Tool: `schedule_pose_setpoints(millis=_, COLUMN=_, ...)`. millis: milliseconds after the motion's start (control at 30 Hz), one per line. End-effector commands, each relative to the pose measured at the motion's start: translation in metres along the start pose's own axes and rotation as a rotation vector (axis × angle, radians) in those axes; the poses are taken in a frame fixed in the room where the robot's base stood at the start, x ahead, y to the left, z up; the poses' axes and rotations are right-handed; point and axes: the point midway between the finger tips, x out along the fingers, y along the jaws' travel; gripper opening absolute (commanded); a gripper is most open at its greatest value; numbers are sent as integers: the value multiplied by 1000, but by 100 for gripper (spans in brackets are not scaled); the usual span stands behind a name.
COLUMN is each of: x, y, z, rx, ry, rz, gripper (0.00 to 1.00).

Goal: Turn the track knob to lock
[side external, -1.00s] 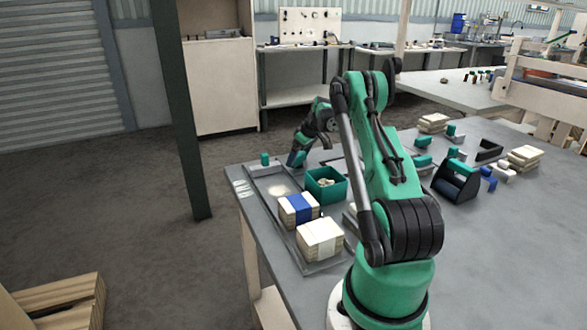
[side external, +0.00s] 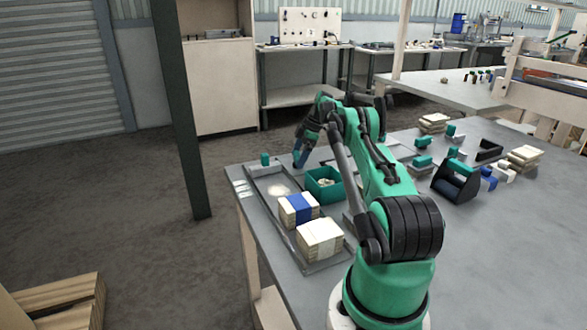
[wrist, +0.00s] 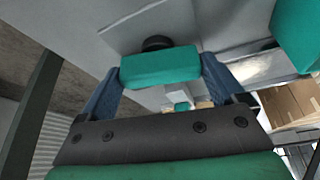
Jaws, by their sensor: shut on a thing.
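In the wrist view a teal bar-shaped knob (wrist: 160,67) on a round black base (wrist: 157,43) sits between the blue fingers of my gripper (wrist: 160,75). The fingers are shut on its two ends. In the side view my gripper (side external: 299,160) points down near the far edge of the table, behind the teal bin. The knob it holds cannot be made out there. I cannot read the knob's lock marking or track in either view.
A teal open bin (side external: 325,190) stands close to my gripper and shows in the wrist view (wrist: 298,35). A grey tray (side external: 262,192) holds banded stacks (side external: 320,240) at the front. Another small teal piece (side external: 265,158) stands at the tray's far end.

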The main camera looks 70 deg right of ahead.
Motion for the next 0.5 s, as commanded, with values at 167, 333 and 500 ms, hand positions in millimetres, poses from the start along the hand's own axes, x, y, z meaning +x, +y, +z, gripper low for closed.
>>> schedule_pose_setpoints(millis=167, x=1, y=0, z=0, rx=-42, ry=0, rz=-17, gripper=37)
schedule_pose_setpoints(millis=333, x=0, y=0, z=-1, rx=-56, ry=-1, rz=-23, gripper=37)
schedule_pose_setpoints(millis=500, x=0, y=0, z=-1, rx=-56, ry=-1, rz=-23, gripper=37)
